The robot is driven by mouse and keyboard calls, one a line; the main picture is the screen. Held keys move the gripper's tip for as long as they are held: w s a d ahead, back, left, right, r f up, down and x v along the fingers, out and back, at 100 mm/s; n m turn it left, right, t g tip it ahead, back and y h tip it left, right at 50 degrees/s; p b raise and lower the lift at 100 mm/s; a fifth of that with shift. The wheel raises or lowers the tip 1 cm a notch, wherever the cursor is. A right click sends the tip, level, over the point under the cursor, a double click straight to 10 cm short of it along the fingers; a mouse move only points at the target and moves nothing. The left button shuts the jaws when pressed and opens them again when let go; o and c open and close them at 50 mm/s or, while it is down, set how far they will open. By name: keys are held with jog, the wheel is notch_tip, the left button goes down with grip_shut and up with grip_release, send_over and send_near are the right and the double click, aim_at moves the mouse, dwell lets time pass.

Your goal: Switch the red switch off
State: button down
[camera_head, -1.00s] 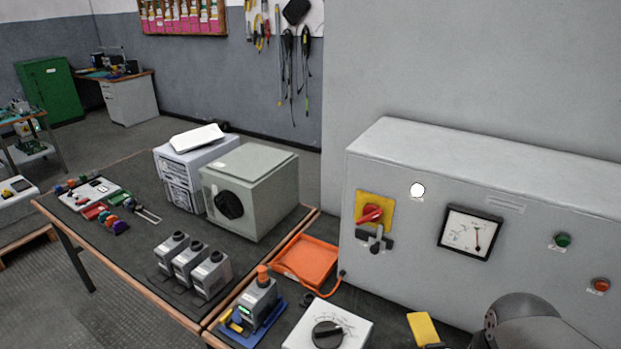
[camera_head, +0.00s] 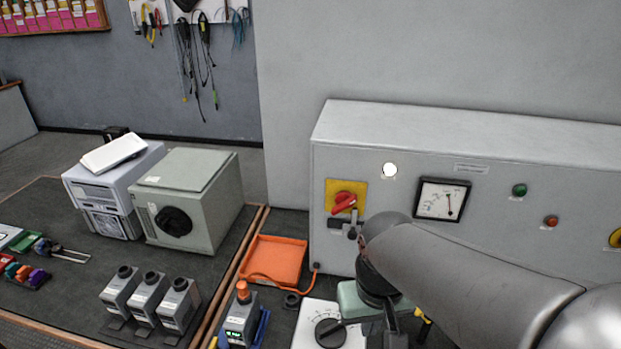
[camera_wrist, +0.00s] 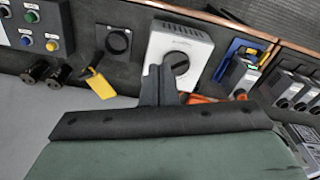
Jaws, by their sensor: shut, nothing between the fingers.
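The red switch (camera_head: 343,202) is a rotary knob on a yellow square plate (camera_head: 361,187), on the front of the grey cabinet (camera_head: 400,135) in the head view. A small dark padlock-like piece (camera_head: 352,226) hangs just below the knob. My gripper (camera_head: 390,338) is low in the head view, below and to the right of the switch and apart from it. In the wrist view my gripper (camera_wrist: 158,82) is shut and empty, with its fingers pointing toward a white dial box (camera_wrist: 180,48). The red switch does not show in the wrist view.
The cabinet also bears a meter (camera_head: 441,199), a white lamp (camera_head: 389,170), a green button (camera_head: 519,190) and a red button (camera_head: 551,221). Below stand an orange tray (camera_head: 275,259) and several grey devices. A yellow tag (camera_wrist: 100,86) lies near the dial box.

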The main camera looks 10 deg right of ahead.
jog(key=w+a+r+m+h+b, duration=0.1)
jog(key=w+a+r, duration=0.1)
jog(key=w, duration=0.9)
jog(key=w+a+r+m+t+h+b, duration=0.1)
jog(key=w+r, duration=0.4)
jog(key=w, duration=0.7)
jog(key=w+a+r+m+h+b, duration=0.2)
jog(key=w+a+r, duration=0.1)
jog(key=w, duration=0.8)
jog(key=shift+w+r, duration=0.35)
jog(key=shift+r, duration=0.15)
jog(key=shift+f, duration=0.1)
send_near(334, 208)
notch_tip(334, 208, down, 3)
jog(key=w, duration=0.2)
jog(key=shift+s+d+f+p, duration=0.35)
jog(key=shift+d+f, duration=0.15)
jog(key=shift+f, duration=0.15)
jog(key=shift+s+d+f+p, duration=0.25)
jog(key=shift+d+f+p, duration=0.1)
jog(key=shift+d+f, duration=0.25)
jog(key=shift+a, duration=0.1)
jog(key=shift+f, duration=0.15)
